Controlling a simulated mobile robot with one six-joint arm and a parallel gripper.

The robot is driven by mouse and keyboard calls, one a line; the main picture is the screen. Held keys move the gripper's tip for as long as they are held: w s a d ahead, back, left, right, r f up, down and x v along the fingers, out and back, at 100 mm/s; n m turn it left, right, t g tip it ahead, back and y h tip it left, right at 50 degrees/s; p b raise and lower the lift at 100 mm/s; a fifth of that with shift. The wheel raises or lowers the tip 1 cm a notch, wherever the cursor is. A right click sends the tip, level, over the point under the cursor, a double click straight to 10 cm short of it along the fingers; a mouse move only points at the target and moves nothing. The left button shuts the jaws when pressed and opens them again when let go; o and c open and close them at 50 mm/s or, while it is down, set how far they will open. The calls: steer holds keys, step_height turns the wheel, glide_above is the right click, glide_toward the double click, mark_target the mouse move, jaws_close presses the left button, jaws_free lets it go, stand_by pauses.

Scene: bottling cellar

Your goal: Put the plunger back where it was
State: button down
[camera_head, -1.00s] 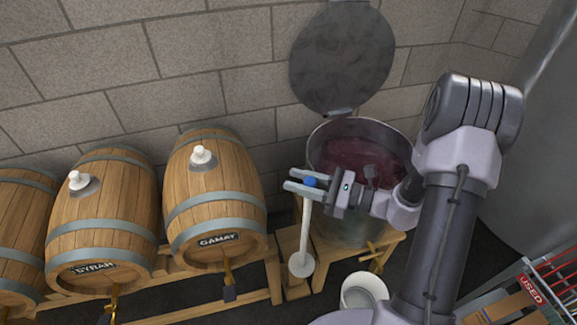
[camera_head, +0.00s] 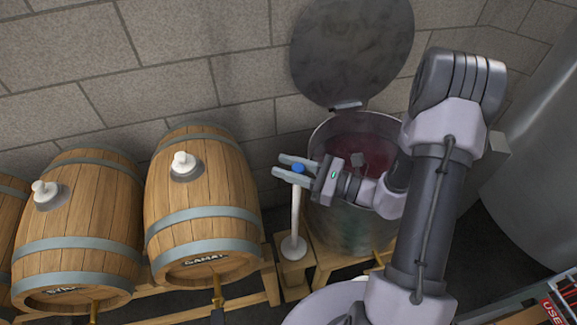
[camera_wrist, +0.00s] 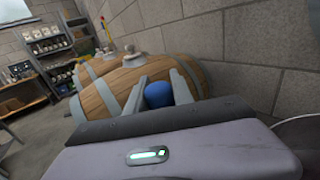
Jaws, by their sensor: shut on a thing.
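The plunger (camera_head: 296,215) is a white rod with a blue knob on top and a round white disc at its foot. It hangs nearly upright from my gripper (camera_head: 282,166), which is shut on it just around the blue knob. In the wrist view the blue knob (camera_wrist: 159,95) sits between the two grey fingers (camera_wrist: 158,99). The disc is over or at a small wooden stand (camera_head: 293,278) left of the steel vat. I cannot tell whether it touches the stand.
The open steel vat (camera_head: 343,228) of dark red liquid stands right of the plunger, its round lid (camera_head: 352,50) raised against the wall. The Gamay barrel (camera_head: 203,210) lies close on the left, with the Syrah barrel (camera_head: 80,225) beyond it. A red crate (camera_head: 560,295) is at lower right.

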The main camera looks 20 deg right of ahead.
steer(key=shift+s+a+f, duration=0.1)
steer(key=shift+s+a, duration=0.05)
steer(key=c, duration=1.1)
jaws_free()
